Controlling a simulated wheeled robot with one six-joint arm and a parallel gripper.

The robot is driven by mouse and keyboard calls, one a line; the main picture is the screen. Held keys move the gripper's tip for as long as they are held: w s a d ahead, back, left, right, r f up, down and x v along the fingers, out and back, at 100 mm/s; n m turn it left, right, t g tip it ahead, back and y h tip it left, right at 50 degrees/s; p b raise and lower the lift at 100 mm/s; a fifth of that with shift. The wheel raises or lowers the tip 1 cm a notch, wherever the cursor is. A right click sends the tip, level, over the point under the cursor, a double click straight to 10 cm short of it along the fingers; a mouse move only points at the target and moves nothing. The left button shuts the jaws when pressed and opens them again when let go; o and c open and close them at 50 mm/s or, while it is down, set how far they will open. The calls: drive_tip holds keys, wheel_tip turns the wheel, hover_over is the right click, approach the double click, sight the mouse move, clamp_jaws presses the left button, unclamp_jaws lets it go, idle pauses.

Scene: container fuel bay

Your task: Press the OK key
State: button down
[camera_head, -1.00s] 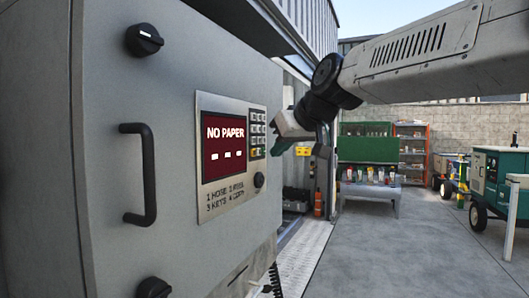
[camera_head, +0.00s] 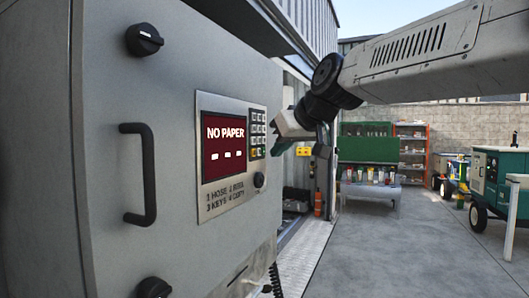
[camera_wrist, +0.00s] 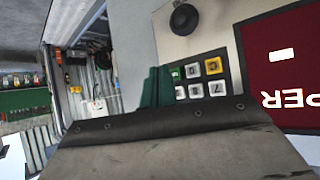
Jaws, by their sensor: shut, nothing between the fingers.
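The keypad (camera_head: 257,132) is on the panel of the grey cabinet, right of a dark red screen reading "NO PAPER" (camera_head: 223,146). In the wrist view, it shows white keys (camera_wrist: 194,70), a yellow key (camera_wrist: 213,66) and a green key (camera_wrist: 177,73) at the end of the row. The green key is partly hidden by the finger, and I cannot read an OK label on it. My gripper (camera_head: 277,148) is shut and empty, beside the keypad's lower right side. Its green fingertips (camera_wrist: 158,87) show close to the keys; I cannot tell whether they touch.
A round black knob (camera_head: 259,180) sits below the keypad. A black handle (camera_head: 140,174) and two rotary knobs stick out from the cabinet door at left. A green bench (camera_head: 368,149) with bottles stands behind.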

drive_tip(key=shift+a, duration=0.15)
idle(0.7)
drive_tip(key=shift+w+a, duration=0.15)
drive_tip(key=shift+a, duration=0.1)
drive_tip(key=shift+w+a, duration=0.15)
drive_tip(key=shift+a, duration=0.2)
idle(0.6)
drive_tip(key=shift+d, duration=0.15)
drive_tip(key=shift+s+d, duration=0.3)
drive_tip(key=shift+d, duration=0.3)
drive_tip(key=shift+s+d, duration=0.3)
drive_tip(key=shift+d, duration=0.5)
drive_tip(key=shift+s+d, duration=0.25)
drive_tip(key=shift+d, duration=0.5)
drive_tip(key=shift+s+d, duration=0.3)
drive_tip(key=shift+d, duration=0.5)
drive_tip(key=shift+d, duration=0.1)
